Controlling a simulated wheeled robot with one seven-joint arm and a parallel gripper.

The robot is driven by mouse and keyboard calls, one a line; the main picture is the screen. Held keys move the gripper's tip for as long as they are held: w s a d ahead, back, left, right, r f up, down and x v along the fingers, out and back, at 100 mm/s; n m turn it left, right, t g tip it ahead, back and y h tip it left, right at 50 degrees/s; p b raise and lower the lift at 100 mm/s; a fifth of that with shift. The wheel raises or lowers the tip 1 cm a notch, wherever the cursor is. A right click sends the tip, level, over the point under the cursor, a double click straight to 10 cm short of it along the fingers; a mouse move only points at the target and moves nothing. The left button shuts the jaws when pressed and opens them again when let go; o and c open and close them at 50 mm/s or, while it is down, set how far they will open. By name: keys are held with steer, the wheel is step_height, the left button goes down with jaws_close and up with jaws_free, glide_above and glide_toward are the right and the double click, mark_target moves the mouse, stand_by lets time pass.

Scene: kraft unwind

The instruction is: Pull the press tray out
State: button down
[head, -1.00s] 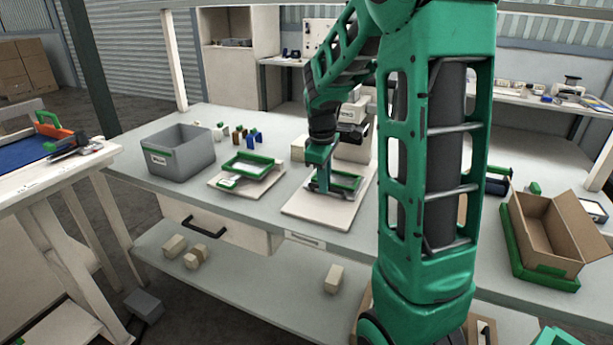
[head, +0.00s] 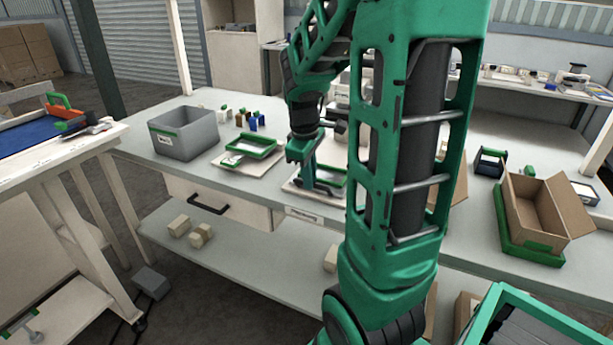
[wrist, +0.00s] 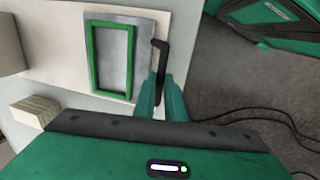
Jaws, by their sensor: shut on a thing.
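The press tray is a grey plate (wrist: 141,42) with a green rectangular frame (wrist: 97,57) on it. It lies on a cream board and also shows in the head view (head: 333,173), partly behind my arm. A black bar handle (wrist: 158,52) stands at the tray's edge. My gripper (wrist: 160,84) is shut on this handle in the wrist view. In the head view my gripper (head: 302,172) reaches down at the tray's left side. The press (head: 335,120) behind is mostly hidden by my arm.
A grey bin (head: 184,140) and a second green-framed tray (head: 250,146) stand left on the bench. An open cardboard box (head: 540,215) stands right. A drawer with a black handle (head: 208,204) is under the bench top. Floor shows beyond the tray in the wrist view.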

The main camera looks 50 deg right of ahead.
steer(key=c, duration=1.8)
jaws_free()
steer(key=shift+w+r, duration=0.1)
steer(key=shift+w, duration=0.15)
steer(key=shift+s, duration=0.1)
steer(key=r, duration=0.3)
steer(key=a+r, duration=0.1)
steer(key=r, duration=0.3)
steer(key=a+r, duration=0.1)
steer(key=r, duration=0.2)
steer(key=shift+s+r, duration=0.25)
steer(key=shift+s, duration=0.05)
steer(key=shift+s+a, duration=0.1)
steer(key=s+a+f+m, duration=0.2)
steer(key=s+m, duration=0.1)
steer(key=s, duration=0.3)
steer(key=s+a+f+m+y, duration=0.1)
steer(key=s+a+f+m, duration=0.2)
steer(key=s, duration=0.3)
steer(key=s+a+f+m+y, duration=0.1)
steer(key=s+a+f+m, duration=0.1)
steer(key=s, duration=0.4)
steer(key=shift+s+a+f+m+g, duration=0.1)
steer(key=shift+a+f+m+g, duration=0.1)
steer(key=shift+a+m, duration=0.3)
steer(key=shift+s+a+f+m+g, duration=0.1)
steer(key=shift+a+f+m+g, duration=0.15)
steer(key=shift+m, duration=0.35)
